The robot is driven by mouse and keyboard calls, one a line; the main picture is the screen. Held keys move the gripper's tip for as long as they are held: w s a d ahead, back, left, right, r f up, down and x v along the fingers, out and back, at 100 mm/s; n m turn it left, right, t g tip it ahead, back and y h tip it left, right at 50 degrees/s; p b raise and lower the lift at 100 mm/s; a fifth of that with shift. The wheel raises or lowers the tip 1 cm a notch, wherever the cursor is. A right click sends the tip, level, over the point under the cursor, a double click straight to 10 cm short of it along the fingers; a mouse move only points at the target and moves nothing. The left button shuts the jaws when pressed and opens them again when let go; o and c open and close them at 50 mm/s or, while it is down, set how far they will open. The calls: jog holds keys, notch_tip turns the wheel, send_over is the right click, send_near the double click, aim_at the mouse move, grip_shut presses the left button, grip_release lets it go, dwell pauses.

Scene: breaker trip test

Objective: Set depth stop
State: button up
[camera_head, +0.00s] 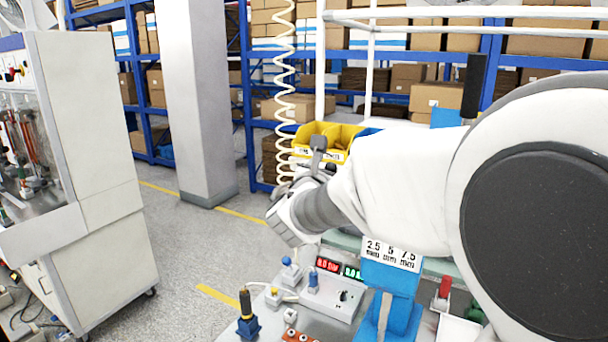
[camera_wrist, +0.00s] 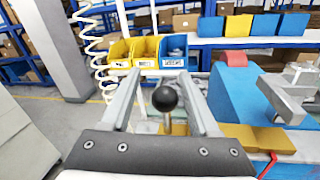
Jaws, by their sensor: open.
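The depth stop's scale shows as a white label marked 2.5, 5 and 7.5 mm (camera_head: 392,252) on a blue fixture (camera_head: 395,282) in the head view, below my arm. In the wrist view, a black ball knob (camera_wrist: 165,98) above a yellow part (camera_wrist: 172,129) appears between the fingers of my gripper (camera_wrist: 162,80). The fingers are open, with a gap on both sides of the knob; I cannot tell how far the knob is from them in depth. A blue body with a red top (camera_wrist: 237,85) stands to the right. In the head view, my arm hides the knob.
Yellow bins (camera_head: 328,137) stand behind my gripper. A control box with red and green displays (camera_head: 340,288) and a black-handled tool (camera_head: 247,315) are on the bench. A coiled cream hose (camera_head: 284,90) hangs at the back. A white cabinet (camera_head: 85,150) stands left, beyond open floor.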

jog(key=b+v, duration=0.2)
jog(key=v, duration=1.5)
jog(key=shift+b, duration=0.4)
jog(key=shift+s, duration=0.1)
jog(key=s+d+f+m+g+h, duration=0.1)
jog(key=s+d+f+m+g, duration=0.35)
jog(key=d+m, duration=0.25)
jog(key=s+d+f+m+g, duration=0.4)
jog(key=d+f+m, duration=0.1)
jog(key=d+m, duration=0.2)
jog(key=s+a+f+m+g+y, duration=0.1)
jog(key=s+a+f+m+y, duration=0.1)
jog(key=m, duration=0.5)
jog(key=s+a+f+m+g+y, duration=0.1)
jog(key=s+f+m+y, duration=0.3)
jog(key=m, duration=0.4)
jog(key=s+a+y, duration=0.1)
jog(key=s, duration=0.1)
jog(key=shift+s+a+f+y, duration=0.35)
jog(key=shift+y, duration=0.05)
jog(key=shift+d+g, duration=0.1)
jog(key=shift+g, duration=0.15)
